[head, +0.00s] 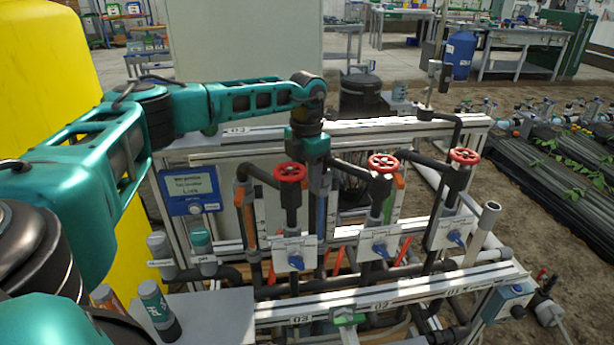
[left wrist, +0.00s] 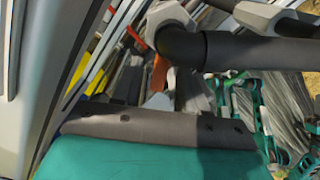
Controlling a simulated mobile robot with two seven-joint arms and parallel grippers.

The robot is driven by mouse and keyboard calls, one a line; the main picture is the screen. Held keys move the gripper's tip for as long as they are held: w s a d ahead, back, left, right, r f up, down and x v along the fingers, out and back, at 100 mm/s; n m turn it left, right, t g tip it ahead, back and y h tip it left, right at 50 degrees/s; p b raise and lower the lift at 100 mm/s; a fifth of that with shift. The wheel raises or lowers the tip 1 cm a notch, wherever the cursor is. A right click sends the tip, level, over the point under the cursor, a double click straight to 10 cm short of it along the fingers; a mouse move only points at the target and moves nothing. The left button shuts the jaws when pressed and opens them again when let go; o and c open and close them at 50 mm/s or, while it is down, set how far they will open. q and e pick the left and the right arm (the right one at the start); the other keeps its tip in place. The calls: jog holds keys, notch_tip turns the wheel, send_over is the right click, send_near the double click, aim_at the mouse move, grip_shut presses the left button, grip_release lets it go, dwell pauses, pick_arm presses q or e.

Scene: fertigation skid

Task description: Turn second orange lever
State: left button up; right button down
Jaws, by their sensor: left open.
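My left gripper (head: 318,180) reaches over the skid from the left and points down between the left and middle red handwheels. Its jaws are open, though the fingers are partly hidden by the pipework. An orange lever (left wrist: 159,74) shows in the left wrist view, just beyond the gripper's dark edge and beside a thick grey pipe. In the head view, one orange part (head: 239,195) stands upright on the left line, and another (head: 399,182) shows behind the middle line. I cannot tell which of these is the second orange lever. No right gripper shows.
Red handwheels stand at left (head: 290,172), middle (head: 382,163) and right (head: 466,156). Blue knobs on white plates (head: 379,250) sit below them. Grey pipes (left wrist: 255,50) and metal rails (head: 400,287) crowd the space. A yellow tank (head: 45,70) stands at the left.

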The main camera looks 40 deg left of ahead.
pick_arm(q)
jog(key=shift+c, duration=0.4)
grip_shut()
